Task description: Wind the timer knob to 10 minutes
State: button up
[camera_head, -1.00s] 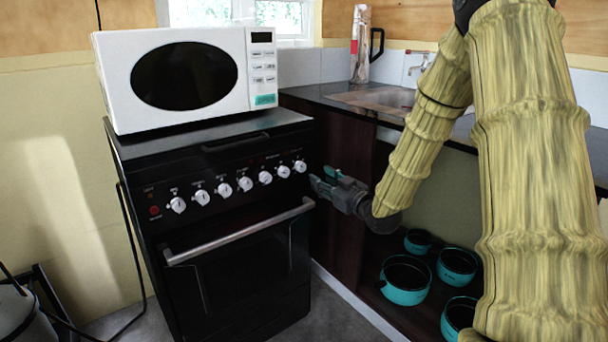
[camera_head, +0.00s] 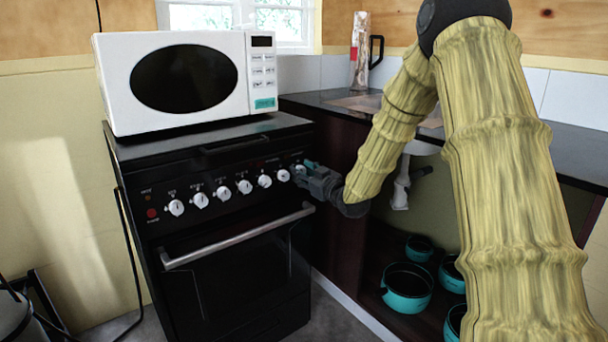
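The black stove (camera_head: 240,230) has a row of several white knobs across its front panel. The labels above them are too small to read, so I cannot tell which one is the timer knob. The rightmost knob (camera_head: 299,168) is partly covered by my gripper (camera_head: 301,173). The gripper comes in from the right, with its fingertips at this knob. I cannot tell whether the fingers touch the knob or how far apart they are. The knob to its left (camera_head: 284,176) is clear of the fingers but close to them.
An oven handle (camera_head: 240,236) sticks out below the knobs. A white microwave (camera_head: 185,80) stands on the stove. A dark counter (camera_head: 330,100) and an open shelf with teal pots (camera_head: 407,288) are to the right, beside my arm.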

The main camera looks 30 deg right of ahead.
jog(key=c, duration=0.8)
dwell(1.0)
jog(key=o, duration=0.8)
jog(key=shift+s, duration=0.1)
jog(key=s, duration=1.1)
jog(key=shift+s+d, duration=0.25)
jog(key=shift+s, duration=0.15)
